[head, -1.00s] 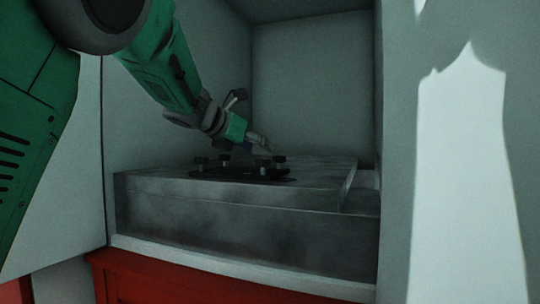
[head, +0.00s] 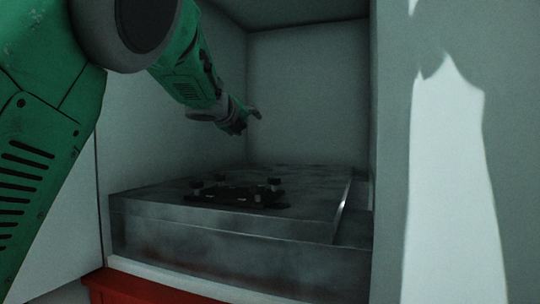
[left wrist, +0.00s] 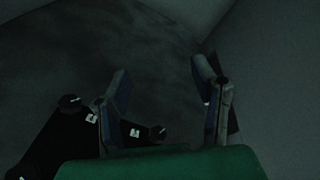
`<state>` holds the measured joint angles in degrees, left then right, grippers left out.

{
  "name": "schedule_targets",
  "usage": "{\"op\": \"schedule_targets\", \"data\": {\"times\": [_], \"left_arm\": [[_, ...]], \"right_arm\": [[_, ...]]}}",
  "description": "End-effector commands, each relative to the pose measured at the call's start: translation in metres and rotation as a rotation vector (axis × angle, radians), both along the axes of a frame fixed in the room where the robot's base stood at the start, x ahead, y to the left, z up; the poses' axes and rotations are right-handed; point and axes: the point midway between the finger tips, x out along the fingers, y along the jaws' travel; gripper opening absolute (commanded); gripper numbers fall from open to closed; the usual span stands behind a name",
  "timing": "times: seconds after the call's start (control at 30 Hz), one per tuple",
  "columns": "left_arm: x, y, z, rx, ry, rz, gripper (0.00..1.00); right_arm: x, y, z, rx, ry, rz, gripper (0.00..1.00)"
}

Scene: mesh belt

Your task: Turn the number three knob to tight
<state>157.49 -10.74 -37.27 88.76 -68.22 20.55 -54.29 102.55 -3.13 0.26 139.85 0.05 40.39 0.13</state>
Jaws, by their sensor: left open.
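A black plate (head: 235,198) with several small dark knobs lies on the grey metal block; one knob (head: 274,183) stands at its right end and another (head: 196,187) at its left. In the left wrist view a knob (left wrist: 70,102) and a second knob (left wrist: 156,133) show beside small white labels. The labels are too small to read, so I cannot tell which knob is number three. My left gripper (head: 249,121) is open and empty, above and behind the plate, touching no knob. Its spread fingers also show in the left wrist view (left wrist: 162,88). My right gripper is out of view.
The grey metal block (head: 230,234) fills the floor of a pale walled recess (head: 305,90). Side walls stand close at left and right. The space above the block is clear except for my left arm. A red base (head: 130,290) is below.

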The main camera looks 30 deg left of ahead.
Motion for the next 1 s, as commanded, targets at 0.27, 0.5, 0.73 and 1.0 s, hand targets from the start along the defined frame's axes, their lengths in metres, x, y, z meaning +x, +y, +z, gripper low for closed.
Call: {"op": "schedule_targets", "data": {"times": [0.27,0.5,0.73,1.0], "left_arm": [[0.039,0.028,0.065,-0.939,-0.426,0.605,0.53],[0.041,-0.01,0.032,-1.693,-0.77,1.22,0.53],[0.027,-0.084,-0.004,-2.021,-0.992,1.814,0.53],[0.021,-0.111,-0.025,-2.054,-1.066,2.039,0.53]], "right_arm": [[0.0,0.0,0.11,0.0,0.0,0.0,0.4],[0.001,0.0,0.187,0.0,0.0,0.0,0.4],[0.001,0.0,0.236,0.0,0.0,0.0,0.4],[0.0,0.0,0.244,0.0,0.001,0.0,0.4]]}}
